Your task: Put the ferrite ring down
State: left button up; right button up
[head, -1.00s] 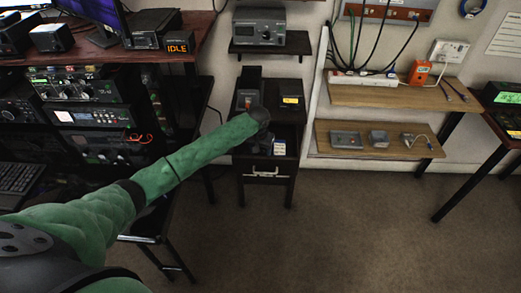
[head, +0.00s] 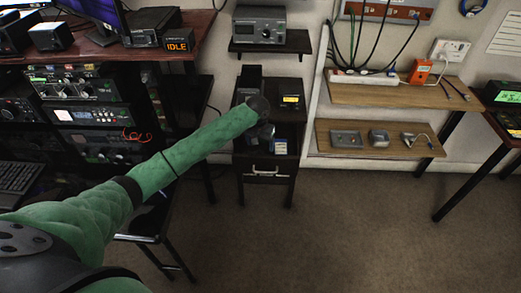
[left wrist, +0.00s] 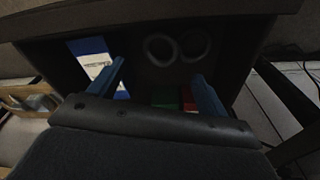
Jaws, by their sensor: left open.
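Two dark grey rings lie side by side in the open drawer in the left wrist view, a left one (left wrist: 160,49) and a right one (left wrist: 194,43). I cannot tell which is the ferrite ring, and neither can be made out in the head view. My left gripper (left wrist: 157,82) has its blue fingers wide apart, with nothing between them, pointing into the drawer just short of the rings. In the head view my left gripper (head: 266,130) is dark and partly hidden by my wrist, over the drawer (head: 265,168) of the dark cabinet. My right gripper is not in view.
The drawer also holds a blue-and-white box (left wrist: 95,62), a green item (left wrist: 165,97) and a red item (left wrist: 189,100). A dark upright device and a yellow-labelled item (head: 291,99) stand on the cabinet top. Wooden shelves (head: 375,140) are at the right; the floor in front is clear.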

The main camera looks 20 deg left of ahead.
pick_arm(q)
notch_tip(320, 180, up, 8)
jog(key=shift+s+b, duration=0.35)
jog(key=shift+s, duration=0.1)
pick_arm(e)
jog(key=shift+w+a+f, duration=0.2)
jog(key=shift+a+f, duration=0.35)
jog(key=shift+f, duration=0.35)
pick_arm(q)
jog(key=shift+r, duration=0.1)
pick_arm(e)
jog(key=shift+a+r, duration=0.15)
